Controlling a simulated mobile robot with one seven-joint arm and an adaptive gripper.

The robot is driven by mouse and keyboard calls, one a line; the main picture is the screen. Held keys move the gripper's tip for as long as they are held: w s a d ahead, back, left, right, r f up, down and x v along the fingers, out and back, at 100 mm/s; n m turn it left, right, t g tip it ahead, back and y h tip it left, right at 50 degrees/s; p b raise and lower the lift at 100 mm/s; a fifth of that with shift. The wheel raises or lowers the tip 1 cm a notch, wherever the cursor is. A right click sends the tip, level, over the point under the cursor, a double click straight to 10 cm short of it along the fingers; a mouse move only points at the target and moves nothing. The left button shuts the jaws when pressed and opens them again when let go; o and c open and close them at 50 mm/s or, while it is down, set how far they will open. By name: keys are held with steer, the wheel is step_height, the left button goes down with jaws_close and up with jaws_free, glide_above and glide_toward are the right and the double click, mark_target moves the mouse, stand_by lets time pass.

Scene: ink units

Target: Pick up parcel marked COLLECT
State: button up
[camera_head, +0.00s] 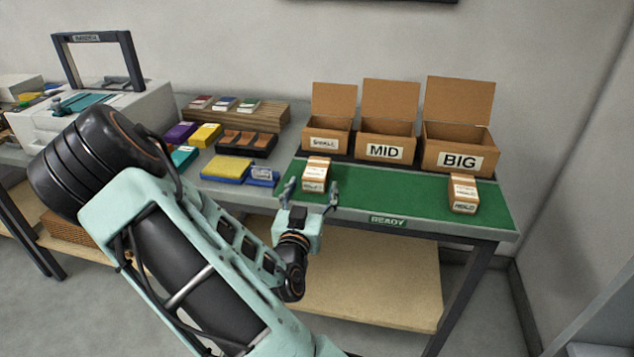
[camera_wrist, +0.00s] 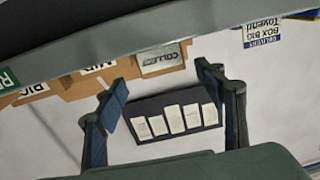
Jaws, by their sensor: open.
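Two brown-and-white parcels rest on the green mat (camera_head: 400,200). The left parcel (camera_head: 317,172) stands in front of the SMALL box; the right parcel (camera_head: 463,193) stands in front of the BIG box.
Open cardboard boxes marked SMALL (camera_head: 327,143), MID (camera_head: 385,151) and BIG (camera_head: 460,160) stand behind the mat. Left of it are a yellow block (camera_head: 226,169), a blue item (camera_head: 262,177) and a dark tray (camera_head: 246,146). The mat is clear between the parcels.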

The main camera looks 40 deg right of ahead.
mark_target(317, 167)
steer(key=shift+w+d+f+b, duration=0.25)
steer(key=shift+b, duration=0.15)
steer(key=shift+r+x, duration=0.25)
steer(key=shift+x, duration=3.85)
steer(key=shift+w+a, duration=0.15)
steer(key=shift+a, duration=0.05)
steer(key=shift+c, duration=0.5)
steer(key=c, duration=1.3)
